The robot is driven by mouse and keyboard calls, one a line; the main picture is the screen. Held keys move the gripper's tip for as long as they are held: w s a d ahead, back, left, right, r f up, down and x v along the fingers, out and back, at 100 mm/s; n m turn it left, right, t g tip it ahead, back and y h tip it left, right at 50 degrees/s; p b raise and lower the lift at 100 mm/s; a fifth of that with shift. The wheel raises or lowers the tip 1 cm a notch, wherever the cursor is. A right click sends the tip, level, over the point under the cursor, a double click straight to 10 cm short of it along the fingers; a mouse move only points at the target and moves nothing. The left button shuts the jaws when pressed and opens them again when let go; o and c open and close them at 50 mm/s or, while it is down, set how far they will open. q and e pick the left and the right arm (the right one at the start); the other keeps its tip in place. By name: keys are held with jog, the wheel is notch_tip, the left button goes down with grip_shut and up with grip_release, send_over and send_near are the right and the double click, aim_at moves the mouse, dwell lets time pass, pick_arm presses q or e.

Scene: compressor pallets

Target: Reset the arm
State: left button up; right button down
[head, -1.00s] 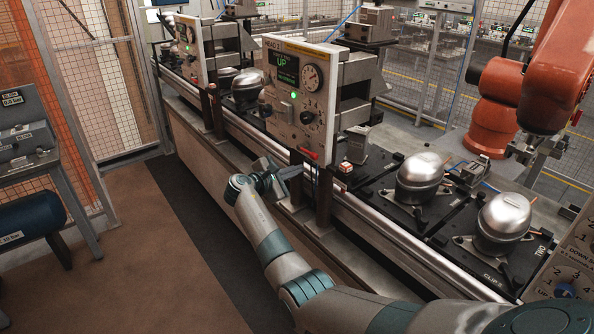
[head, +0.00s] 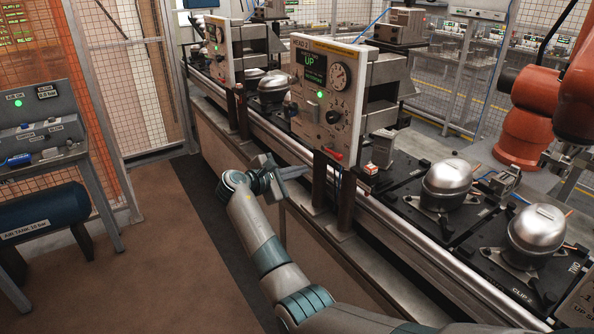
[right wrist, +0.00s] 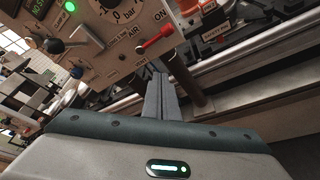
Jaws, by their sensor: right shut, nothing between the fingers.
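My right arm reaches in from the bottom right of the head view. Its right gripper (head: 296,172) is shut and empty, in front of the conveyor rail and just below the panel marked HEAD 2 (head: 322,100). In the right wrist view the closed fingers (right wrist: 159,97) point up toward the lower edge of that panel, beside a red-handled lever (right wrist: 155,42) marked AIR. The fingers look apart from the lever. The panel's display reads UP, with a green light under it. My left gripper is not in view.
Two silver compressors (head: 446,184) and (head: 536,234) sit on black pallets on the line at the right. An orange robot arm (head: 535,95) stands behind them. An air bench with a blue tank (head: 45,217) stands at the left. The brown floor (head: 190,270) between is clear.

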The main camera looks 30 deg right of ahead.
jog(key=shift+f, duration=0.1)
